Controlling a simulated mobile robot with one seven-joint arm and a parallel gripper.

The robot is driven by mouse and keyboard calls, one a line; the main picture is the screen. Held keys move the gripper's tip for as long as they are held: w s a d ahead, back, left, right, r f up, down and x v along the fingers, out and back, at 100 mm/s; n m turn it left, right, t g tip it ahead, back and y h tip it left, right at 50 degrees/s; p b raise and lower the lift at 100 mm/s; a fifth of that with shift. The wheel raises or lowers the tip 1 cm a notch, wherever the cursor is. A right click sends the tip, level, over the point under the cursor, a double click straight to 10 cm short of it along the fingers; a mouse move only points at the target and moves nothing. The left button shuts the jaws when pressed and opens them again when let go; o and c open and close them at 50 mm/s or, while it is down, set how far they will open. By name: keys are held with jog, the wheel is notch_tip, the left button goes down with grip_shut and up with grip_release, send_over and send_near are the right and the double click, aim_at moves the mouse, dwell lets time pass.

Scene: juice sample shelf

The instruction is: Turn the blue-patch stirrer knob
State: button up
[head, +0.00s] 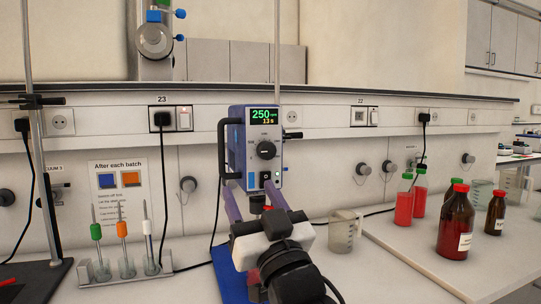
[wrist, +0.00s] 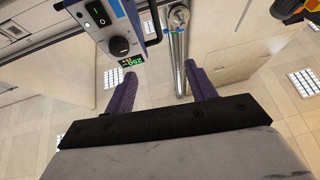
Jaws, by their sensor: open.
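The stirrer (head: 236,150) is a blue-sided box with a grey front and a lit display (head: 264,117) reading 250. Its black round knob (head: 266,150) sits below the display, with a small blue patch (head: 252,182) lower on the front. In the wrist view the knob (wrist: 120,47) appears upside down, at upper left. My gripper (head: 250,187) is open and empty, its purple fingers apart in front of the stirrer's lower part. In the wrist view the gripper (wrist: 160,70) has the knob beyond its left finger, not between the fingers. The lower stirrer is partly hidden by my arm.
A glass beaker (head: 344,232) stands to the right of my arm. Red-capped bottles (head: 456,225) stand on the right bench. A rack (head: 122,272) with several coloured tubes is at left, below a notice (head: 119,195). A metal stand rod (head: 278,60) rises behind the stirrer.

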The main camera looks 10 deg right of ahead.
aim_at(269, 155)
jog(key=d+m+h, duration=0.2)
jog(key=d+h, duration=0.1)
jog(key=d, duration=0.4)
jog(key=shift+g, duration=0.3)
jog(key=p+x, duration=0.3)
jog(key=x, duration=0.8)
jog(key=shift+w+a+p, duration=0.15)
jog(key=shift+w+p, duration=0.1)
jog(key=shift+p, duration=0.1)
jog(key=shift+w+a, duration=0.15)
jog(key=shift+w, duration=0.45)
jog(key=shift+c, duration=0.5)
jog(key=c, duration=0.9)
jog(key=shift+n, duration=0.3)
